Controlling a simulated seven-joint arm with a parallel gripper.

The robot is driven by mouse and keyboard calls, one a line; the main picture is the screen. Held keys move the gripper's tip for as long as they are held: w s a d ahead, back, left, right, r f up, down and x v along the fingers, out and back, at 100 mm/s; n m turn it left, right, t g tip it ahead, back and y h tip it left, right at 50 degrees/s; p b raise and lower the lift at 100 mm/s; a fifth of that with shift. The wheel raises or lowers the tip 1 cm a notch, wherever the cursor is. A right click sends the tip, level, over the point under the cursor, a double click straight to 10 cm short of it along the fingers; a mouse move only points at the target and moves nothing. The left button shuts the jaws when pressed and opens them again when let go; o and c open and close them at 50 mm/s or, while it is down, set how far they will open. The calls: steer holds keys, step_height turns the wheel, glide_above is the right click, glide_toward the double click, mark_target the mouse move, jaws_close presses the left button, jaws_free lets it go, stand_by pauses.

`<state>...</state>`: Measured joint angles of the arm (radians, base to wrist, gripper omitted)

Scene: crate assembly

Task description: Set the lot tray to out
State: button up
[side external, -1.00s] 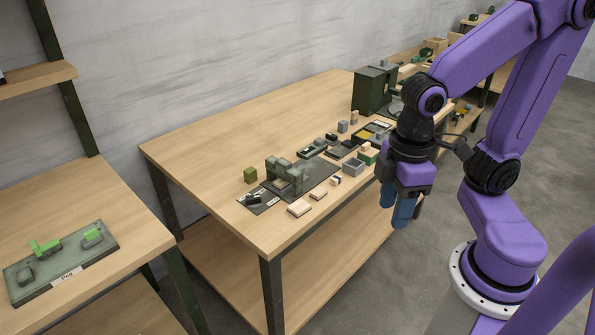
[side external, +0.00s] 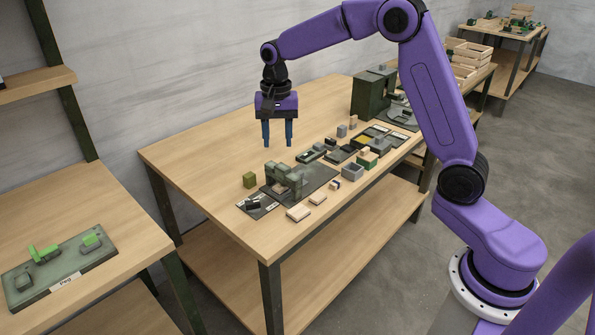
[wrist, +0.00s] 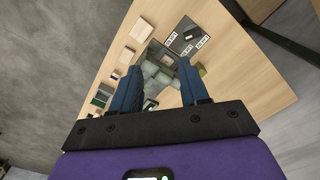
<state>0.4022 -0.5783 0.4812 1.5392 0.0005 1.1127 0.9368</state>
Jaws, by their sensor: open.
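A small dark plate with white labels (side external: 257,205) lies at the near left end of the main table's row of parts, with a small black piece (side external: 253,203) on it. It also shows in the wrist view (wrist: 186,38), its labels too small to read. I cannot tell for certain that this is the lot tray. A grey-green fixture (side external: 284,177) stands on a dark mat beside it. My gripper (side external: 277,144) points down, open and empty, above the table and behind the fixture. In the wrist view its blue fingers (wrist: 158,72) frame the fixture, partly hiding it.
An olive cube (side external: 250,180) stands left of the fixture. Wooden blocks (side external: 298,212) and small trays (side external: 352,171) line the front edge. A dark green cabinet (side external: 372,94) stands at the back. The table's left part is clear. A labelled board (side external: 62,262) lies on the left table.

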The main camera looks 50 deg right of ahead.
steer(key=w+d+f+m, duration=0.3)
steer(key=w+d+m, duration=0.25)
steer(key=d, duration=0.25)
steer(key=m, duration=0.4)
glide_above(298, 173)
steer(key=f, duration=1.9)
steer(key=shift+s+a, duration=0.1)
steer(key=shift+a, duration=0.1)
steer(key=shift+d, duration=0.1)
jaws_close()
